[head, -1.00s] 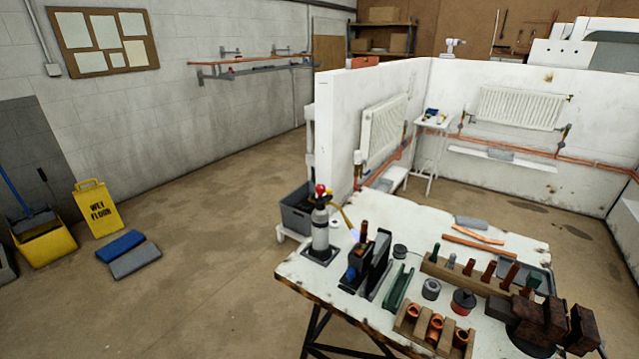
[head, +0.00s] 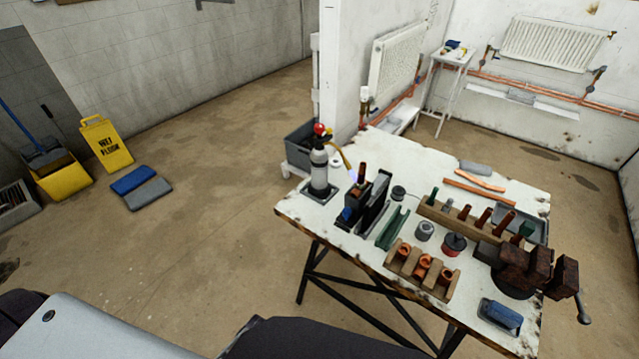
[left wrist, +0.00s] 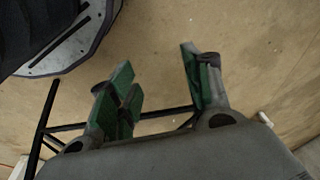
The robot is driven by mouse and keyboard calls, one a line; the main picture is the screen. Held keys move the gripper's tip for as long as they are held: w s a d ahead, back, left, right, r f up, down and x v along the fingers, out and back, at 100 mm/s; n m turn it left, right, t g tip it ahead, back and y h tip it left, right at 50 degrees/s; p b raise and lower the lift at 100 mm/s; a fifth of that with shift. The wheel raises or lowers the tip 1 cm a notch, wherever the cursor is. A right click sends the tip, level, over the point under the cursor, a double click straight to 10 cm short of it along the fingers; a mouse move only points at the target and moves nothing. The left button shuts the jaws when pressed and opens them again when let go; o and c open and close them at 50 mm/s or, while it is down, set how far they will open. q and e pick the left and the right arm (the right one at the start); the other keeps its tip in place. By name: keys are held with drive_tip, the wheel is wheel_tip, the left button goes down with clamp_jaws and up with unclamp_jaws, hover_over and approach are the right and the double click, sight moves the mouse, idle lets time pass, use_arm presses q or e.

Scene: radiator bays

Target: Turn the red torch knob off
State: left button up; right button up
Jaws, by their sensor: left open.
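The torch (head: 319,172) stands upright at the left end of the workbench (head: 290,212) in the head view. It has a pale cylinder and a brass tube pointing right, with a small bluish glow by the tube's end. Its red knob (head: 319,129) is on top. My left gripper (left wrist: 158,85) shows in the left wrist view with its green-padded fingers apart and nothing between them. It hangs over bare floor, with black bench legs behind it. Neither gripper shows in the head view.
Right of the torch are black holders (head: 365,205), a green channel (head: 393,228), a wooden block with copper fittings (head: 421,268) and a rusty vise (head: 522,270). A grey crate (head: 305,147) stands behind the bench.

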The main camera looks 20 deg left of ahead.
use_arm(q)
drive_tip(key=w+r+t+p, duration=0.1)
drive_tip(key=w+r+t, duration=0.4)
drive_tip(key=w+r, duration=0.5)
drive_tip(key=w+d+r+t+h+p, duration=0.1)
drive_tip(key=w+r+t, duration=0.4)
drive_tip(key=r, duration=2.4)
drive_tip(key=w+d+r+n+t+p, duration=0.1)
drive_tip(key=w+r+t, duration=0.4)
drive_tip(key=w+r, duration=1.1)
wheel_tip(320, 180, up, 4)
drive_tip(key=shift+r+t+h, duration=0.2)
drive_tip(key=shift+t+h, duration=0.1)
drive_tip(key=shift+t, duration=0.1)
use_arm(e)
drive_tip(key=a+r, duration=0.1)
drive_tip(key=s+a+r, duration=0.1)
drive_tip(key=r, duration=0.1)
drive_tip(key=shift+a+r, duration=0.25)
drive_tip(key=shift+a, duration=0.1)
use_arm(q)
drive_tip(key=shift+w, duration=0.15)
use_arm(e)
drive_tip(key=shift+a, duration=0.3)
use_arm(q)
drive_tip(key=shift+w, duration=0.1)
